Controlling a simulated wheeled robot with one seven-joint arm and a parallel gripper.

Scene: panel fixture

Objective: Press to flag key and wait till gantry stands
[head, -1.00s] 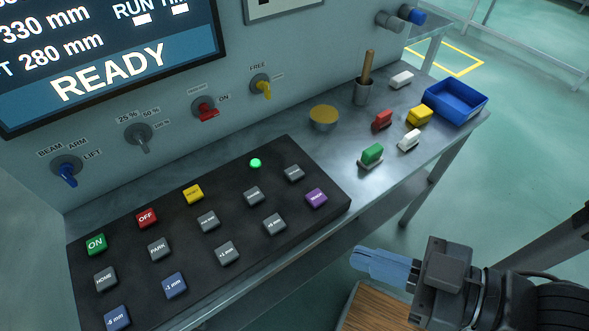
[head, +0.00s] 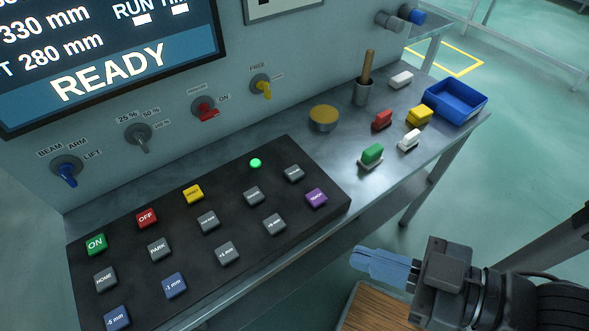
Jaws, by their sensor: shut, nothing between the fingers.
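The dark key panel (head: 235,215) lies on the bench and carries coloured and grey keys. Its grey keys include PARK (head: 159,249), HOME (head: 105,279) and several with small lettering, such as a middle one (head: 208,221) and an upper right one (head: 294,173). I cannot tell which one reads to flag. A green lamp (head: 255,163) is lit on the panel. The screen (head: 110,60) shows READY, 330 mm and 280 mm. The gantry itself is not in view. My gripper (head: 358,257) is shut and empty, with blue fingers, in front of the bench, to the right of the panel and apart from it.
Knobs sit on the wall: blue (head: 67,171), grey (head: 138,134), red (head: 205,108) and yellow (head: 261,86).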

